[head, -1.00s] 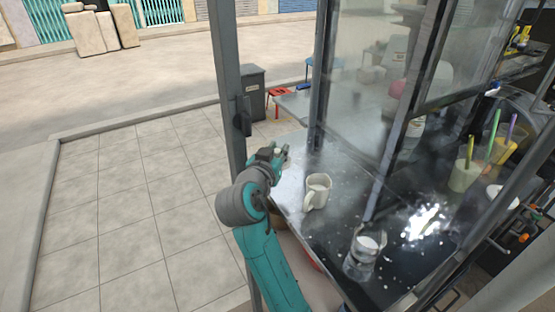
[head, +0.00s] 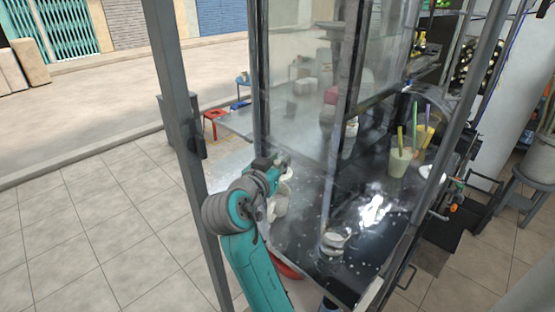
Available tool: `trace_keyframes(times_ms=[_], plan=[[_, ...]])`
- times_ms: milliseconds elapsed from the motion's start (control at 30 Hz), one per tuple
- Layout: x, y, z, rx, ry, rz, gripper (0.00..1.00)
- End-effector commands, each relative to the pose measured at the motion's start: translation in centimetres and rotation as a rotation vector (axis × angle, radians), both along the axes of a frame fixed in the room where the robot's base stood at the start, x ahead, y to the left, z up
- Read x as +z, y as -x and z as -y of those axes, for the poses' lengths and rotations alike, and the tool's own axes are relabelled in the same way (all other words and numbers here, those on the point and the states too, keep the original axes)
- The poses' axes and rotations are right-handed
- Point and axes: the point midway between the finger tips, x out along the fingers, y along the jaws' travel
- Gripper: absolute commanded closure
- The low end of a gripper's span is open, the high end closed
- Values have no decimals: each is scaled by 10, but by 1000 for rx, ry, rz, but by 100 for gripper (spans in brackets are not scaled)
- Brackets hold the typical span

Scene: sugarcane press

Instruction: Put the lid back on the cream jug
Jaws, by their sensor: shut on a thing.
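The cream jug (head: 280,205) stands upright on the dark, wet counter, partly hidden behind my gripper and wrist. My gripper (head: 281,166) is just above the jug in the picture, at the counter's left side. It is shut on a small pale thing, which looks like the lid (head: 287,175). The lid shows only partly, over the jug's upper part in the picture. I cannot tell whether the lid touches the jug's rim.
A glass jar (head: 334,243) stands on the counter (head: 310,262) near its front. Cups with coloured straws (head: 400,160) stand farther right. A grey post (head: 180,125) rises left of my arm, and a glass pane (head: 305,95) stands behind. A red stool (head: 215,118) is beyond.

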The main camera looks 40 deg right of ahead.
Motion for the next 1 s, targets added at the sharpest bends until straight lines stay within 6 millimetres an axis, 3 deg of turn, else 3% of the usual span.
trace_keyframes(times_ms=[500,1000], plan=[[-42,0,0,0,-1,-1,100],[-51,0,0,1,0,0,100]])
